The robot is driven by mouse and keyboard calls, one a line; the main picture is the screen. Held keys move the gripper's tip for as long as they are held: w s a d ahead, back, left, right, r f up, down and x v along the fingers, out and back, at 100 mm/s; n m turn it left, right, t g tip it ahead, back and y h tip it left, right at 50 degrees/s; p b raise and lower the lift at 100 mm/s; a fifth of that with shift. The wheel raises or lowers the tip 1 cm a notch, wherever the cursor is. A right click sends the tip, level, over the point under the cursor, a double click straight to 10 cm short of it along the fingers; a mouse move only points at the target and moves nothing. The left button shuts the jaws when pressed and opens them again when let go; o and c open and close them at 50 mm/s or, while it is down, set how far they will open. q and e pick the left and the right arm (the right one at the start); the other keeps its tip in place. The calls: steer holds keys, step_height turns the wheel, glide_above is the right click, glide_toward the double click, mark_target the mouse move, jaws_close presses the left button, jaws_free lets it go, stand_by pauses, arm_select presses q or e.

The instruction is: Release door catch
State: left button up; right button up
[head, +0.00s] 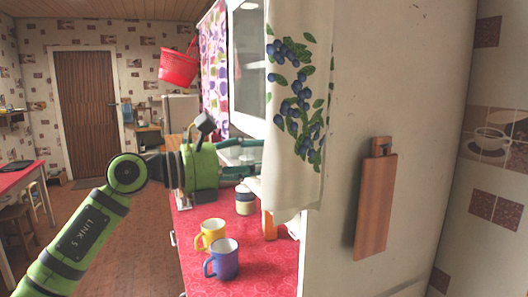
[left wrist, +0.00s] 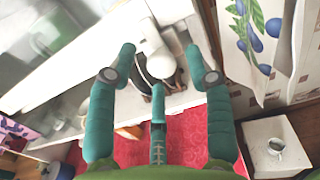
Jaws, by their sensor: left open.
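A white wall cabinet with a glass door (head: 248,70) hangs above the red counter, partly covered by a curtain. My left gripper (head: 258,158) is open just below this cabinet, and the curtain edge hides part of the area around its fingertips. In the left wrist view, the spread teal fingers of my left gripper (left wrist: 160,82) have a rounded white object (left wrist: 152,48) with dark parts beyond them. I cannot tell whether they touch it. I cannot make out a door catch for certain in either view. My right gripper is not in view.
On the red counter (head: 262,262) stand a yellow mug (head: 212,236), a purple mug (head: 224,262) and a lidded jar (head: 244,200). A blueberry-print curtain (head: 298,100) hangs close right of my gripper. A wooden board (head: 375,205) hangs on the white side panel. Open floor lies left.

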arm_select(q)
steer(key=shift+x, duration=0.85)
jaws_close()
